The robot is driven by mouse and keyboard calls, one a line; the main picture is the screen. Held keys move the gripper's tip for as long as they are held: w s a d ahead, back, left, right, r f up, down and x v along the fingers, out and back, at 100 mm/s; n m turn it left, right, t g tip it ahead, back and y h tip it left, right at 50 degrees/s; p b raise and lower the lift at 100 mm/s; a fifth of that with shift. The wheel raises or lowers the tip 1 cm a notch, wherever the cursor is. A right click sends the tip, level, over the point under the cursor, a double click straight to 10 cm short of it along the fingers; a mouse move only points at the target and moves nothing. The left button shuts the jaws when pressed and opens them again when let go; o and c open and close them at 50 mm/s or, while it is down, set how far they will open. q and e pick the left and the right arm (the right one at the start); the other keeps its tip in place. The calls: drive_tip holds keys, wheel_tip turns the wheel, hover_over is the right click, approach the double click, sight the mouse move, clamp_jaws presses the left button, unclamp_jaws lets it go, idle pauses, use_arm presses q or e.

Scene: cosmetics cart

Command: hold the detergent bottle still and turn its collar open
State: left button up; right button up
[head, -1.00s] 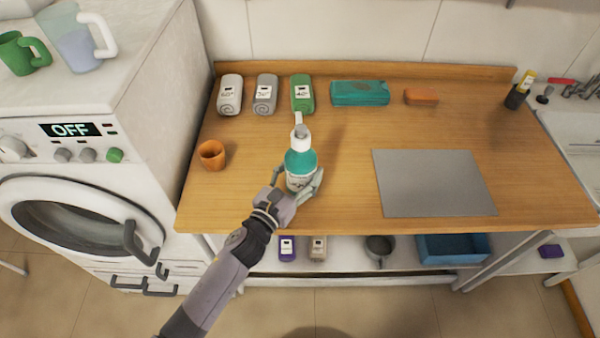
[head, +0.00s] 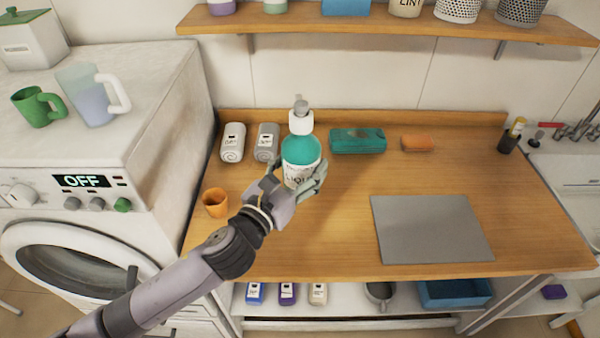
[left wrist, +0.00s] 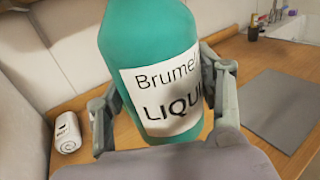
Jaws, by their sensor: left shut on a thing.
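The detergent bottle (head: 301,153) is teal with a white label and a white collar (head: 300,122) with a grey nozzle on top. My left gripper (head: 292,186) is shut on the bottle's body, its fingers on both sides of the label. The bottle is upright and appears to be held above the wooden counter. In the left wrist view the bottle (left wrist: 150,45) fills the middle, between the two fingers, with its label facing the camera; its collar is out of frame there. My right gripper is not in view.
An orange cup (head: 215,203) stands left of my left arm. Rolled towels (head: 232,143), a teal pack (head: 357,141) and an orange block (head: 417,142) line the back. A grey mat (head: 430,229) lies right. A shelf (head: 400,24) runs above; a washing machine (head: 100,180) stands left.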

use_arm(q)
drive_tip(key=shift+r, duration=0.1)
wheel_tip(320, 180, down, 19)
drive_tip(key=b, duration=1.4)
drive_tip(key=shift+f, duration=0.3)
drive_tip(key=shift+f+b, duration=0.2)
drive_tip(key=shift+b, duration=0.1)
idle(0.8)
